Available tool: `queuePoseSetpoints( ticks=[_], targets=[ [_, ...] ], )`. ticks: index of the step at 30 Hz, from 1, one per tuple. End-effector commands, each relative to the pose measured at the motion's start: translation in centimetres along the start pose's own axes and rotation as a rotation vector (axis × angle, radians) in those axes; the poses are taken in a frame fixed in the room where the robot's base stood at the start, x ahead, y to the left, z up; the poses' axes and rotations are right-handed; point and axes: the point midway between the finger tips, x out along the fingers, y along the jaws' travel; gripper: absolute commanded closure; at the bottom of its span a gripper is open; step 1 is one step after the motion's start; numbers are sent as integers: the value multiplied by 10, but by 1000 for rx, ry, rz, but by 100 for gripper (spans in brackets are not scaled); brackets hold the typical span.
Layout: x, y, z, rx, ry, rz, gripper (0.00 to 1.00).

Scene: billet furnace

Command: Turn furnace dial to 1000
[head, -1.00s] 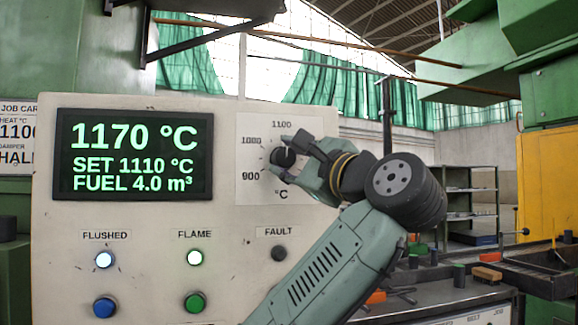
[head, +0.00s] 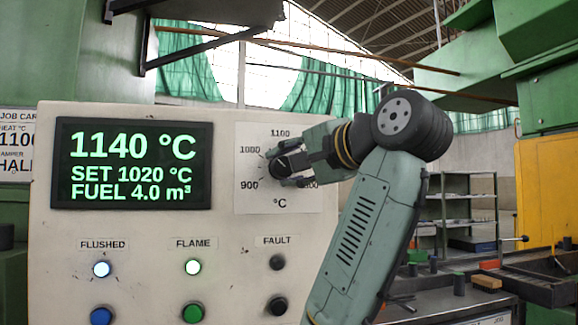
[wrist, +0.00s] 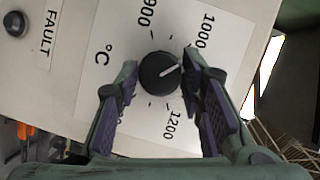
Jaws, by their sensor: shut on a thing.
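The black furnace dial (head: 275,166) sits on a white scale plate (head: 252,205) on the control panel. Its printed marks include 900, 1000 and 1100. In the wrist view the dial (wrist: 156,74) shows a white pointer line aimed near the 1000 mark. My gripper (head: 283,167) reaches the dial from the right and is shut on it; its two fingers (wrist: 160,70) stand on either side of the dial. The display (head: 133,162) reads 1140 °C, SET 1020 °C, FUEL 4.0 m³. The 1200 label is partly hidden by my gripper in the head view.
Below the display, lamps marked FLUSHED (head: 102,269) and FLAME (head: 193,267) are lit; the FAULT lamp (head: 277,262) is dark. Blue, green and black buttons sit beneath. A cluttered workbench (head: 440,300) and a shelf (head: 468,215) stand to the right.

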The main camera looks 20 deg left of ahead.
Motion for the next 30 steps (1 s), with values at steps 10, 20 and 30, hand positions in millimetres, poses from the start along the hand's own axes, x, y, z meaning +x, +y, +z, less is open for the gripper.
queuePoseSetpoints(
  ticks=[10, 20, 30],
  targets=[
    [0, 0, 0, -163, -1, 70, 93],
    [0, 0, 1, -205, -1, 87, 93],
    [0, 0, 1, -204, -2, 87, 63]
  ],
)
